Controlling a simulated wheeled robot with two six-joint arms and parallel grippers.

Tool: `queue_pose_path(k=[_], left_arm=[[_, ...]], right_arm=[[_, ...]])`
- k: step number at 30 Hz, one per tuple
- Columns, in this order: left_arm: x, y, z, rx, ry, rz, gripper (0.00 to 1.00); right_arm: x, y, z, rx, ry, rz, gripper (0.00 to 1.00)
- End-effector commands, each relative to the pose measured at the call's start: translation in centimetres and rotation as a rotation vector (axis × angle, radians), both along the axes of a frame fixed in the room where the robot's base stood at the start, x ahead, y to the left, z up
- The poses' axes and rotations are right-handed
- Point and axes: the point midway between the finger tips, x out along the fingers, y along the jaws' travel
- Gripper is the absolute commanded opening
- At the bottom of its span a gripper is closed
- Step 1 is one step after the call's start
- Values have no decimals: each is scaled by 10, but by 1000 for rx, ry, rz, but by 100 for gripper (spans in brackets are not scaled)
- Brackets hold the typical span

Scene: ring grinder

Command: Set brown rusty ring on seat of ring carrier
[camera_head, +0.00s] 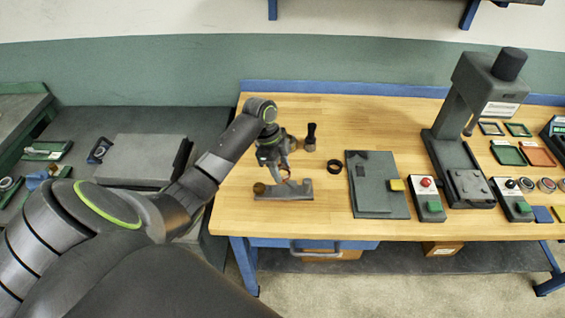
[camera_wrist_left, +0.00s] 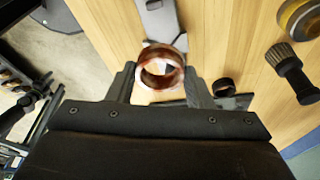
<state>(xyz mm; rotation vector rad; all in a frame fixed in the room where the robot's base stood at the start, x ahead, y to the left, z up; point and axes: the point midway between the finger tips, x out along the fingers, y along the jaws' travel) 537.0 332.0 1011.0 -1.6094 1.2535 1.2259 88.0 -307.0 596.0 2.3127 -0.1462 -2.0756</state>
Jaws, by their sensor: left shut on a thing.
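The brown rusty ring (camera_wrist_left: 161,68) is held between the fingers of my left gripper (camera_wrist_left: 160,84) in the left wrist view, with its open bore facing the camera. In the head view my left gripper (camera_head: 284,177) is over the ring carrier, near its middle, and the ring is too small there to make out clearly. The ring carrier (camera_head: 296,191) is a grey piece on the wooden table; part of it also shows beyond the ring in the left wrist view (camera_wrist_left: 158,20). The gap between ring and carrier cannot be judged. My right gripper is not in view.
A dark ring (camera_head: 334,166) and a brush (camera_head: 311,137) stand on the table (camera_head: 235,215) right of the gripper. A grey plate (camera_head: 372,190), a red-button box (camera_head: 427,200) and a press (camera_head: 460,160) stand further right. Bare wood lies in front of the carrier.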

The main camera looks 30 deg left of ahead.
Motion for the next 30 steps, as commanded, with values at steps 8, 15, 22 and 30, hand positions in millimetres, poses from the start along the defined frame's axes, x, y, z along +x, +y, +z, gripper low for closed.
queue_pose_path(k=[8,15,22,30], left_arm=[[0,0,-16,0,0,0,21],[0,0,-34,0,-1,1,21],[0,0,-52,1,0,1,21],[0,0,-71,0,0,2,21]], right_arm=[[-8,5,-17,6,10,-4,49],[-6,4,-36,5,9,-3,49],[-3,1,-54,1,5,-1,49],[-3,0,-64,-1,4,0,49]])
